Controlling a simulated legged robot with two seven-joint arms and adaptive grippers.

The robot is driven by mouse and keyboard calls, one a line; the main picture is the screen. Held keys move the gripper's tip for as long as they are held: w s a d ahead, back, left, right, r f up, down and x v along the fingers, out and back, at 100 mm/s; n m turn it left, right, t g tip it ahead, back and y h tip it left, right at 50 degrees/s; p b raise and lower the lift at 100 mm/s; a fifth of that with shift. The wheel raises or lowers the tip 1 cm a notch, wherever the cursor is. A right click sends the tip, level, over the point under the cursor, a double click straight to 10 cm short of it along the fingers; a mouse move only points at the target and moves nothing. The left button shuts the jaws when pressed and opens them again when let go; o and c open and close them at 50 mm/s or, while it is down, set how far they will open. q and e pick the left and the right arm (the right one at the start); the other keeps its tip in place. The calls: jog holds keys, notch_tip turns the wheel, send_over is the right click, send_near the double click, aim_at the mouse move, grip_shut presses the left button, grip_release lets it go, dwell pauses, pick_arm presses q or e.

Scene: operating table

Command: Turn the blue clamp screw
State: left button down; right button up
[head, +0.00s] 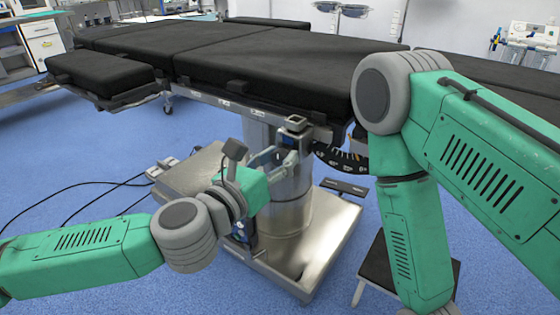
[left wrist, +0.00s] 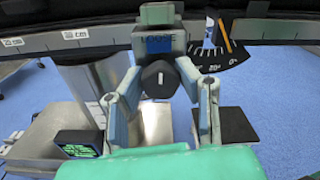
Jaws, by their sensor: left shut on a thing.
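Below the patch is a dark knob (left wrist: 159,82) with a short upright white mark; I see no blue on the knob itself. My left gripper (left wrist: 160,76) has its two fingers on either side of this knob, shut on it. In the head view the clamp (head: 296,124) sits at the table's near edge, and my left gripper (head: 284,151) reaches it from below left. My right arm shows at the right, but its gripper is out of frame.
The black-padded operating table (head: 205,52) spans the back, on a steel column and base (head: 310,258). A dial with an orange pointer (left wrist: 226,35) hangs right of the clamp. A small dark display box (left wrist: 78,144) is at lower left. A step stool (head: 375,272) stands lower right.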

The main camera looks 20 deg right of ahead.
pick_arm(q)
jog(key=shift+f+n, duration=0.45)
jog(key=shift+n, duration=0.05)
jog(key=c, duration=1.3)
grip_release()
jog(key=shift+o, duration=0.7)
jog(key=shift+a, duration=0.1)
jog(key=shift+r, duration=0.2)
jog(key=v, duration=1.2)
